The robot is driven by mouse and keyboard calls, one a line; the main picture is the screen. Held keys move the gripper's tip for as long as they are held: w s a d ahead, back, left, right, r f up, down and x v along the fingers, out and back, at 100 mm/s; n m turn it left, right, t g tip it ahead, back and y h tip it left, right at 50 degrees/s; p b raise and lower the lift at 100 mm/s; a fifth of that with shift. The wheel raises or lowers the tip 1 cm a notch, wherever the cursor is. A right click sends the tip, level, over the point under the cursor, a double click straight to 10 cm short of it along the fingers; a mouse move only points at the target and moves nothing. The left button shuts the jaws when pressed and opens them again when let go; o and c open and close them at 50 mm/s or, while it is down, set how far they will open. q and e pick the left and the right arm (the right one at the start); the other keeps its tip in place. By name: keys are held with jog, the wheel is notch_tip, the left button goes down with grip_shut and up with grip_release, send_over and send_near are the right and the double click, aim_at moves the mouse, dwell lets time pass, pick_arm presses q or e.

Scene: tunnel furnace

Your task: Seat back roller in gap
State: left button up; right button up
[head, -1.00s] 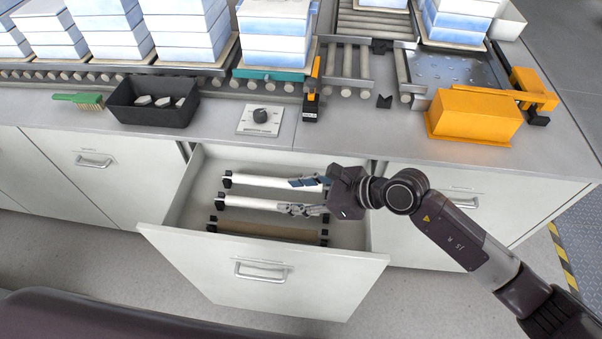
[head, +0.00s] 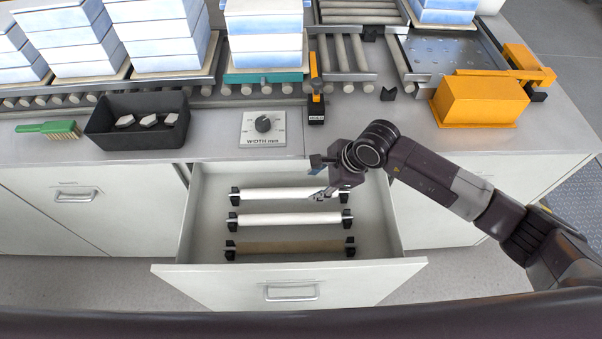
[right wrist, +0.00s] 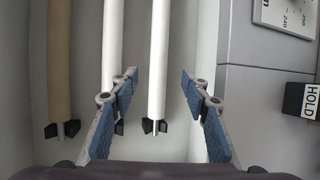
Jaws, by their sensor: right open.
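The open drawer holds two white rollers, the back one (head: 285,193) and the middle one (head: 278,219), and a brown roller (head: 285,246) at the front. Each rests on black end supports. My right gripper (head: 320,178) is open and empty near the right end of the back white roller. In the right wrist view my gripper (right wrist: 158,82) has its fingers spread on both sides of that white roller (right wrist: 158,55), apart from it. On the conveyor, a gap shows between rollers, with a black notched support (head: 388,93) at its front and a black block (head: 370,34) behind. My left gripper is out of view.
The drawer (head: 290,290) is pulled out below the counter. On the counter are a black bin (head: 138,138) with grey pieces, a green brush (head: 48,130), a width dial (head: 263,127), an orange-black lever (head: 316,95) and an orange box (head: 478,102). Stacked blocks stand on the conveyor.

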aim_at(306, 191)
jog(key=p+x, duration=0.1)
jog(key=x, duration=0.2)
jog(key=shift+f, duration=0.4)
jog(key=shift+x, duration=1.1)
jog(key=shift+w+a+f, duration=0.1)
jog(key=shift+a+f, duration=0.15)
jog(key=shift+f, duration=0.1)
jog(key=shift+a+f, duration=0.1)
jog(key=shift+f, duration=0.15)
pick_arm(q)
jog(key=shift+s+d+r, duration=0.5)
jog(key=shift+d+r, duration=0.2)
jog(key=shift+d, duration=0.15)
pick_arm(e)
jog(key=shift+w, duration=0.1)
grip_shut()
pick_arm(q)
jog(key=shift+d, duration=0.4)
